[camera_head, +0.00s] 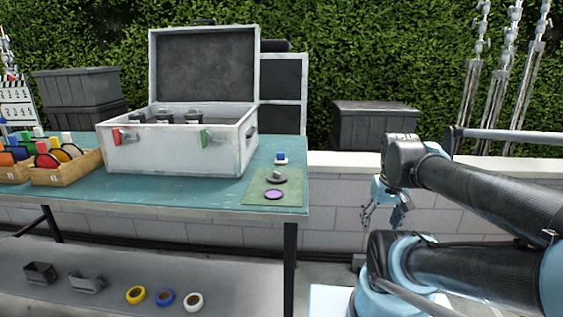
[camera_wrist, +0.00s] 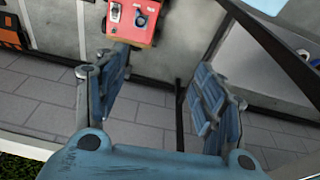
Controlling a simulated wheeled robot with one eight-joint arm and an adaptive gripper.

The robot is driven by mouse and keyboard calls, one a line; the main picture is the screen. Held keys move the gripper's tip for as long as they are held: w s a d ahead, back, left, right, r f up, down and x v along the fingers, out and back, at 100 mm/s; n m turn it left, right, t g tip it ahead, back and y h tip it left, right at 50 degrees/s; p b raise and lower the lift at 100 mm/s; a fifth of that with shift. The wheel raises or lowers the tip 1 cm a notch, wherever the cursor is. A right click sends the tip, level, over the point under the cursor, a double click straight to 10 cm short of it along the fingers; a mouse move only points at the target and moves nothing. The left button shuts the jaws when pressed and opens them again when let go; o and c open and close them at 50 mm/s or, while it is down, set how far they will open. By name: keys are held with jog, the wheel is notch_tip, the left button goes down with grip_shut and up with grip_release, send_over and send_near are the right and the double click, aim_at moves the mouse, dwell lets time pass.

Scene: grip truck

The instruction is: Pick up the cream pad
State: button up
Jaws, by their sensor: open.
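I cannot single out a cream pad with certainty. Several coloured discs stand on edge in a wooden box (camera_head: 66,177) at the left of the green table (camera_head: 190,193), and any cream one among them is too small to tell. A purple disc (camera_head: 274,195) lies on a green mat (camera_head: 291,199) at the table's right end, near a grey piece with a knob (camera_head: 276,178). My gripper (camera_head: 385,214) is right of the table and apart from it. In the wrist view my gripper (camera_wrist: 160,92) is open, with nothing between its fingers.
An open white case (camera_head: 180,150) stands mid-table. A small blue and white piece (camera_head: 281,159) is near the mat. Yellow (camera_head: 136,295), blue (camera_head: 165,298) and white (camera_head: 194,302) rolls lie on the lower shelf. The wrist view shows a red box (camera_wrist: 132,22) above tiled floor.

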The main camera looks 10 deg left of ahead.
jog(key=w+a+r+n, duration=0.5)
jog(key=w+r, duration=0.3)
jog(key=r, duration=0.2)
notch_tip(320, 180, up, 16)
jog(key=n+g, duration=0.2)
jog(key=n, duration=1.1)
send_over(281, 154)
jog(key=shift+m, duration=0.3)
jog(key=f, duration=1.1)
jog(key=w+f, duration=0.1)
jog(key=f, duration=0.4)
jog(key=shift+f, duration=0.15)
jog(key=c, duration=1.1)
